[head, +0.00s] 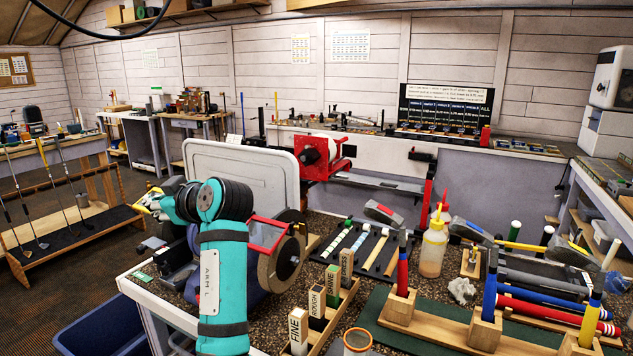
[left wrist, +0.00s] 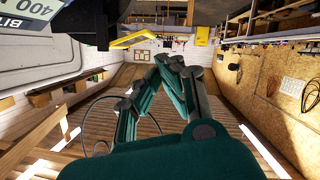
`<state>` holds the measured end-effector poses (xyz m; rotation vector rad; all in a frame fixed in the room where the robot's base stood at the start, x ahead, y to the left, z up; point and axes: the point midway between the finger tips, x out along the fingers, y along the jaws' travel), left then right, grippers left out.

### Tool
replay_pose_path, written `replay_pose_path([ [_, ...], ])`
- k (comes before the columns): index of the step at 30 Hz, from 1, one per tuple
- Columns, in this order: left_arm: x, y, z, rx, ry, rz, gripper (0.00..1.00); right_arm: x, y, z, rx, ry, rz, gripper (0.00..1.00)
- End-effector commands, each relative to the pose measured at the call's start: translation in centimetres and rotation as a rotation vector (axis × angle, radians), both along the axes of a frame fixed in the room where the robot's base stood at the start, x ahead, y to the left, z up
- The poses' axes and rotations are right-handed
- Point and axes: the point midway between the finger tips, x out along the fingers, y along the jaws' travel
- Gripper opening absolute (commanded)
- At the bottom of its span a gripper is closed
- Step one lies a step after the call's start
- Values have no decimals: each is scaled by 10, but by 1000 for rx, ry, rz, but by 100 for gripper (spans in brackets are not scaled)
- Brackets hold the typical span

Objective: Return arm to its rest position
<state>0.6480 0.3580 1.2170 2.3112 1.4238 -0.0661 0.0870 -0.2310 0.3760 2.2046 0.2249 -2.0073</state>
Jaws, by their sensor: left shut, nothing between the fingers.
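My left arm, teal and labelled ARM L, rises from the bottom of the head view and bends at its dark elbow joint. Its wrist reaches left, to the left gripper (head: 149,202), small and partly hidden by the arm. The gripper is shut and empty, above the bench's left end beside the bench grinder (head: 270,265). No held object shows there. My right gripper does not show.
The grinder stands close to the left arm. A club rack (head: 70,225) stands at left. Some floor there is open.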

Motion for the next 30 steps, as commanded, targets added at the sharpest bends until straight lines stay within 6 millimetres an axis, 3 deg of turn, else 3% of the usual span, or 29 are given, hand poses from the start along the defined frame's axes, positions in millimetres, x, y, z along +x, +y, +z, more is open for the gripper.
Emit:
replay_pose_path([
  [1, -4, 3, -32, -6, 55, -23, 0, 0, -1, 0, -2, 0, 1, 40],
  [5, -24, 2, -123, -26, 225, -135, 0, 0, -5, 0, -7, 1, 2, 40],
  [8, -50, -4, -191, -38, 367, -250, 0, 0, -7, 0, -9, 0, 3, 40],
  [12, -101, -22, -275, -52, 560, -437, 0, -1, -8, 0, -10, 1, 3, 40],
  [15, -147, -41, -324, -65, 693, -590, 0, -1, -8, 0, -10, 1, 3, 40],
  [18, -196, -63, -362, -80, 813, -745, 0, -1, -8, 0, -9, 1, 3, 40],
  [21, -237, -82, -385, -97, 898, -878, 0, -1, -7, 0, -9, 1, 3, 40],
  [30, -326, -125, -413, -143, 1048, -1160, 0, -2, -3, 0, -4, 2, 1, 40],
])
